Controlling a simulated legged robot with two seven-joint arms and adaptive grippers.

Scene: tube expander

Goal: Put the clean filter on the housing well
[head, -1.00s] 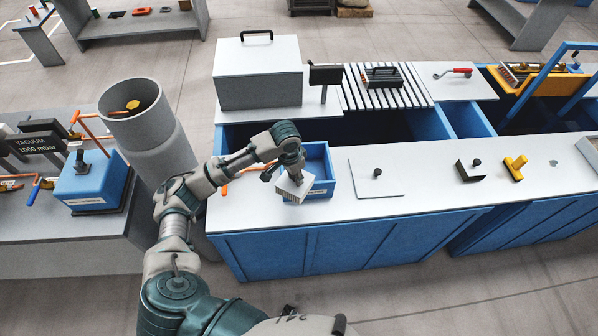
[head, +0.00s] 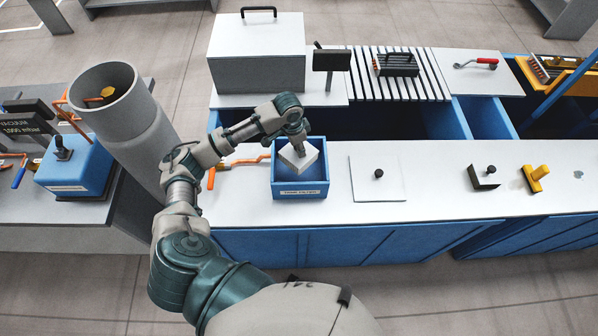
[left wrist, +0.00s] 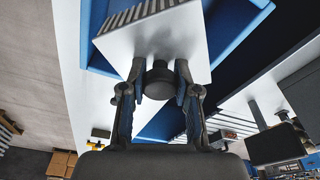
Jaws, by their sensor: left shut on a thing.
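My left gripper (head: 300,146) is shut on the dark knob of a white block-shaped filter (head: 294,161). In the left wrist view the fingers (left wrist: 160,82) clasp both sides of the knob, and the filter (left wrist: 150,35) shows a pleated side. The filter is tilted and appears over or inside an open blue box (head: 300,189) on the white counter. I cannot tell whether it touches the box floor. The label on the box is too small to read surely. I cannot tell which thing is the housing well. My right gripper is not in view.
A square white plate with a black knob (head: 365,187) lies right of the box. A black piece (head: 483,182) and a yellow piece (head: 537,176) lie farther right. A grey cylinder (head: 135,140) stands at left. An orange-handled tool (head: 240,162) lies beside the box.

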